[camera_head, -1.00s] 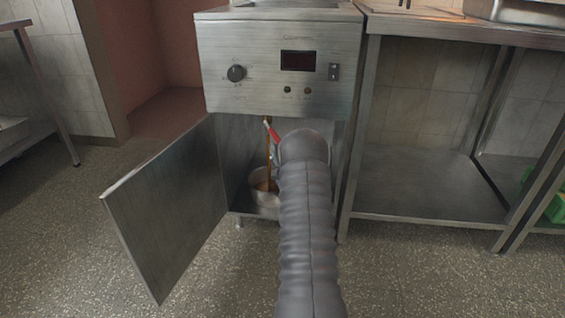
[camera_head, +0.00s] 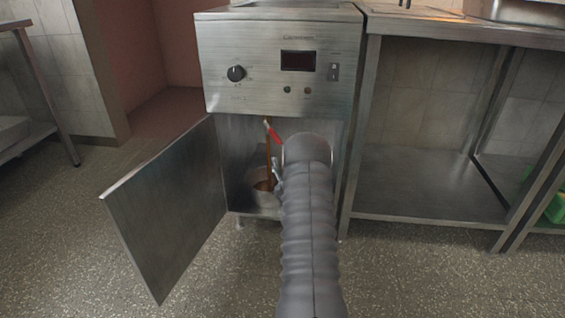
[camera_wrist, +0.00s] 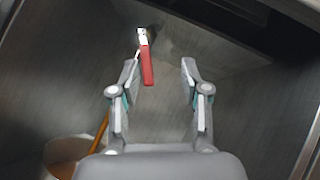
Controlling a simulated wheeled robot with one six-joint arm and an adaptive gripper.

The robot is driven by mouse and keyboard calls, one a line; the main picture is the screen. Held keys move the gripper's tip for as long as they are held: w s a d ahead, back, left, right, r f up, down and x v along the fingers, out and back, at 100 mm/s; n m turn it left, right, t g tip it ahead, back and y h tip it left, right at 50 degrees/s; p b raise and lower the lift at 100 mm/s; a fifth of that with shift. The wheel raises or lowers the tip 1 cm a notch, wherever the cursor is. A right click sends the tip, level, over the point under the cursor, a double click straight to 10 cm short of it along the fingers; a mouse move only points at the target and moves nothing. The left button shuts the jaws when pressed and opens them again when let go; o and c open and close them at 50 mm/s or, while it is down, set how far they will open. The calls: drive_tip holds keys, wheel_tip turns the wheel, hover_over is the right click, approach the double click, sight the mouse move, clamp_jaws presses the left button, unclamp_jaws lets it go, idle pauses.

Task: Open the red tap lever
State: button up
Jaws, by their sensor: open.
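The red tap lever (camera_head: 273,133) shows in the head view inside the open cabinet, just under the control panel. In the wrist view the red lever (camera_wrist: 146,64) hangs from a pale metal end, ahead of the left fingertip and slightly inside it. My gripper (camera_wrist: 160,68) is open and empty, apart from the lever as far as I can tell. In the head view my arm hides most of the gripper. A brown stream (camera_head: 268,158) runs down below the tap into a pot (camera_head: 262,190) on the cabinet floor; the arm partly covers the pot.
The cabinet door (camera_head: 170,205) stands wide open to the left. The control panel (camera_head: 280,65) with a knob overhangs the opening. A steel table (camera_head: 430,187) with a lower shelf stands close on the right. The floor in front is clear.

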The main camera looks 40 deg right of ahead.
sight(273, 133)
drive_tip(key=shift+w+d+r, duration=0.1)
drive_tip(key=shift+w+r, duration=0.05)
drive_tip(key=shift+r, duration=0.1)
drive_tip(key=c, duration=0.6)
drive_tip(key=w+r+n+y, duration=0.1)
drive_tip(key=n+y, duration=0.1)
drive_tip(key=w+r+n+g+y+p, duration=0.1)
drive_tip(key=n, duration=0.1)
drive_tip(key=w+r+n+y+p, duration=0.1)
drive_tip(key=n+y, duration=0.1)
drive_tip(key=shift+d+r+y, duration=0.25)
drive_tip(key=shift+r+y, duration=0.05)
drive_tip(key=shift+r, duration=0.1)
clamp_jaws()
drive_tip(key=s+d+r+n+g+y+p, duration=0.2)
drive_tip(key=s+d+r+n+g+p, duration=0.25)
drive_tip(key=n+g, duration=0.65)
drive_tip(key=w+d+f+n+t+b, duration=0.1)
drive_tip(key=w+d+f+b, duration=0.1)
drive_tip(key=w+f, duration=0.3)
drive_tip(key=w, duration=0.4)
drive_tip(key=shift+d+n, duration=0.2)
drive_tip(key=shift+n, duration=0.1)
